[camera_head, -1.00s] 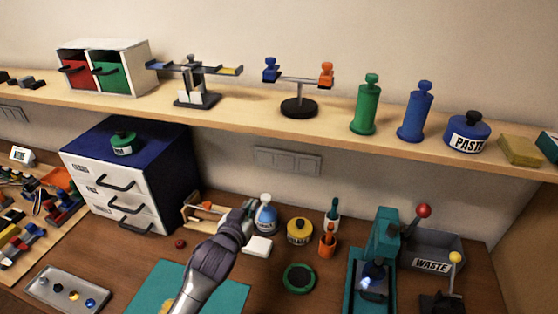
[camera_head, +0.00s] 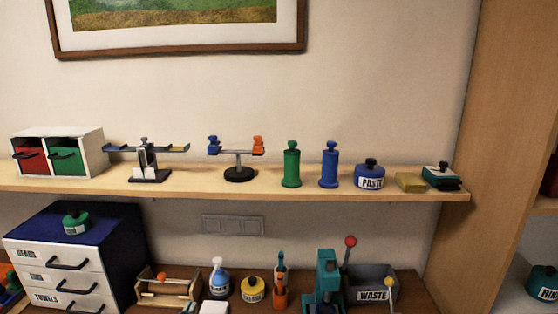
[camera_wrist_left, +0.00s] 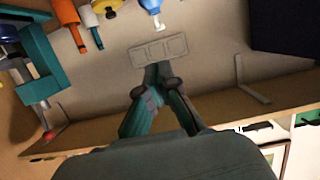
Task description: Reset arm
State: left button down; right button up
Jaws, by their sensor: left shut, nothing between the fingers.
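My left gripper (camera_wrist_left: 158,72) shows in the left wrist view, its dark fingers meeting at the tips with nothing between them. It points toward the wall by the grey switch plate (camera_wrist_left: 158,52), and I cannot tell if it touches. In the head view at most a small tip of it shows at the bottom edge, left of the white block (camera_head: 213,307). My right gripper is in neither view.
The shelf (camera_head: 200,183) carries scales, a green bottle (camera_head: 291,165), a blue bottle (camera_head: 329,165) and a paste jar (camera_head: 369,175). Below stand the drawer unit (camera_head: 125,255), spray bottle (camera_head: 219,278), teal press (camera_head: 327,280) and waste bin (camera_head: 374,282).

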pick_arm(q)
jog(key=s+f+m+g, duration=0.1)
jog(key=s+f+g, duration=0.25)
jog(key=s, duration=0.75)
jog(key=s+f+g, duration=0.3)
jog(key=s+g, duration=0.1)
jog(key=s, duration=0.8)
jog(key=s+f+m+g, duration=0.1)
jog(key=s+f+g, duration=0.25)
jog(key=s, duration=0.75)
notch_tip(320, 180, down, 28)
jog(key=g+b, duration=0.2)
jog(key=b, duration=0.2)
jog(key=s+a+f+b, duration=0.1)
jog(key=s+f, duration=0.7)
jog(key=f, duration=0.2)
jog(key=s+a+f+g+b, duration=0.1)
jog(key=s+f+b, duration=0.1)
jog(key=s+f, duration=0.7)
notch_tip(320, 180, down, 3)
jog(key=shift+s+r+y, duration=0.2)
jog(key=shift+y, duration=0.1)
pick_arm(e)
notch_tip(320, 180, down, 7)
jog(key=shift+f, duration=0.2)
